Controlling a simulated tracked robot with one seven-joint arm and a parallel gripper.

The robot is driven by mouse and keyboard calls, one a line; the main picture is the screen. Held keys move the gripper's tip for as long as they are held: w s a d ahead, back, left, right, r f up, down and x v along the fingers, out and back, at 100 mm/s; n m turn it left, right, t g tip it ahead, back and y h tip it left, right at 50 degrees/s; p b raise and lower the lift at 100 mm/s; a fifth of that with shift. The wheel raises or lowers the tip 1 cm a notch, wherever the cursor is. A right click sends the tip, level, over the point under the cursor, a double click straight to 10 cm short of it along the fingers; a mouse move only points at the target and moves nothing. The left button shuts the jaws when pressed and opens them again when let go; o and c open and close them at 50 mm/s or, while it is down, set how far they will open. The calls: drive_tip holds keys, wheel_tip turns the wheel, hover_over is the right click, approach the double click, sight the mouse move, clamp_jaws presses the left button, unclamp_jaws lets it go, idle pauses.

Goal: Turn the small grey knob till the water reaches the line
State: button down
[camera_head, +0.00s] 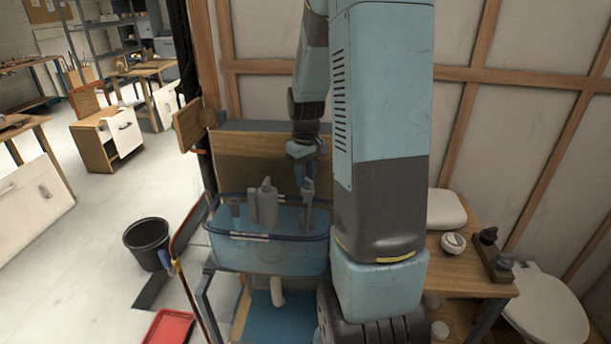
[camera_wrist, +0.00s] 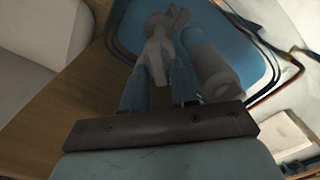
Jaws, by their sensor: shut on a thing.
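A blue translucent tank (camera_head: 255,256) with a dark blue rim stands in front of a wooden board. A short white line (camera_head: 250,236) marks its front wall; I cannot tell where the water surface lies against it. A grey upright cylinder fitting (camera_head: 266,204) stands inside the tank, and its round body also shows in the wrist view (camera_wrist: 209,66). My gripper (camera_head: 307,190) reaches down at the tank's right side. In the wrist view, its blue fingers (camera_wrist: 158,72) are shut on the small grey knob (camera_wrist: 155,50), beside the cylinder. The fingers hide part of the knob.
A black bucket (camera_head: 148,243) and a red tray (camera_head: 169,327) are on the floor to the left. An orange-brown pipe (camera_head: 187,285) runs down beside the tank. A wooden bench (camera_head: 465,281) with small fittings and a white toilet (camera_head: 548,305) are at right.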

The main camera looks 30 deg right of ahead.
drive_tip(key=c, duration=1.1)
unclamp_jaws()
drive_tip(key=shift+c, duration=0.2)
drive_tip(key=shift+r, duration=0.15)
wheel_tip(320, 180, up, 14)
drive_tip(key=shift+f, duration=0.25)
drive_tip(key=s+a+r+t, duration=0.2)
drive_tip(key=s+a+r, duration=0.1)
drive_tip(key=s+a, duration=0.4)
drive_tip(key=s+a+r+m+t, duration=0.1)
drive_tip(key=s+a+r+t, duration=0.2)
drive_tip(key=s+a, duration=0.4)
drive_tip(key=shift+s+a+r+m+t, duration=0.2)
drive_tip(key=shift+s+r+m+t, duration=0.1)
drive_tip(key=shift+s, duration=2.6)
